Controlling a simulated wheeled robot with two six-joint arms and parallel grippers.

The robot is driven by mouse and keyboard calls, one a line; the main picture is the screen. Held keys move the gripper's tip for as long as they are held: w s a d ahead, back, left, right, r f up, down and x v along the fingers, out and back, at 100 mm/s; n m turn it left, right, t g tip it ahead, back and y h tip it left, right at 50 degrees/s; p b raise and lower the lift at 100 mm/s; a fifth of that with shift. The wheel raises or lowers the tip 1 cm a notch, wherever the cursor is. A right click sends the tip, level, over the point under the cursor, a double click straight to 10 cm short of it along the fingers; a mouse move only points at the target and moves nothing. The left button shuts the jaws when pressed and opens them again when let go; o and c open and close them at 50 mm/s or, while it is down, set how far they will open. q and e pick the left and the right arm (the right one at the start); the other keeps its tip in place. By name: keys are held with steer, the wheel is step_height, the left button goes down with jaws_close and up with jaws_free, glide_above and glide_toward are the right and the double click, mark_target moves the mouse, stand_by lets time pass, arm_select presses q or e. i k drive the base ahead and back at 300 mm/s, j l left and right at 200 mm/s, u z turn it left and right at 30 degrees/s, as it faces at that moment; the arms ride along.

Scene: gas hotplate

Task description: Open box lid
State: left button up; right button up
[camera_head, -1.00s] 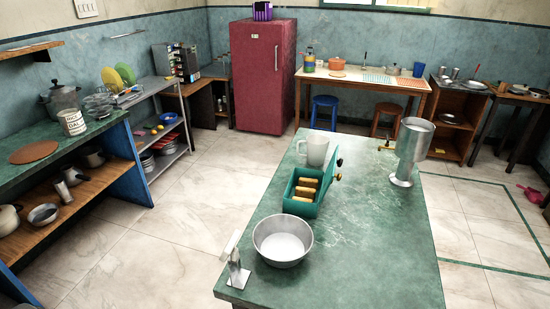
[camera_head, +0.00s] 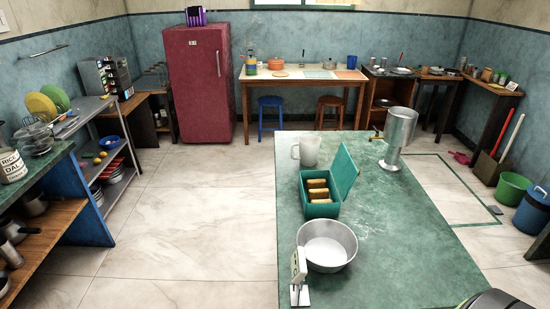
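A teal box (camera_head: 322,210) stands on the green-topped table (camera_head: 400,245). Its lid (camera_head: 344,170) stands raised on the box's right side, so the box is open. Several yellow-brown, bread-like pieces (camera_head: 318,192) lie in a row inside it. Neither of my grippers shows in the head view, so their state and distance from the box cannot be seen.
A metal bowl (camera_head: 327,246) stands just in front of the box, with a small metal stand (camera_head: 299,277) at its left. A dark rounded thing (camera_head: 492,300) shows at the bottom right.

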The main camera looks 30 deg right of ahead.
mark_target(345, 172)
steer(key=i+j, duration=1.1)
steer(key=i+l+z, duration=0.15)
steer(key=i+z, duration=0.25)
steer(key=i, duration=0.15)
steer(key=i+z, duration=0.35)
steer(key=i, duration=0.25)
steer(key=i+j+z, duration=0.2)
steer(key=i+z, duration=0.2)
steer(key=i, duration=0.15)
steer(key=i+j+z, duration=0.1)
steer(key=i+z, duration=0.3)
steer(key=i+j+z, duration=0.2)
steer(key=i+z, duration=0.2)
steer(key=i+j+z, duration=0.65)
steer(key=z, duration=0.2)
steer(key=i+j+z, duration=0.15)
steer(key=z, duration=0.3)
steer(key=i+j+z, duration=0.1)
steer(key=j+z, duration=0.6)
steer(key=z, duration=0.25)
steer(key=j+z, duration=0.35)
steer(key=z, duration=0.15)
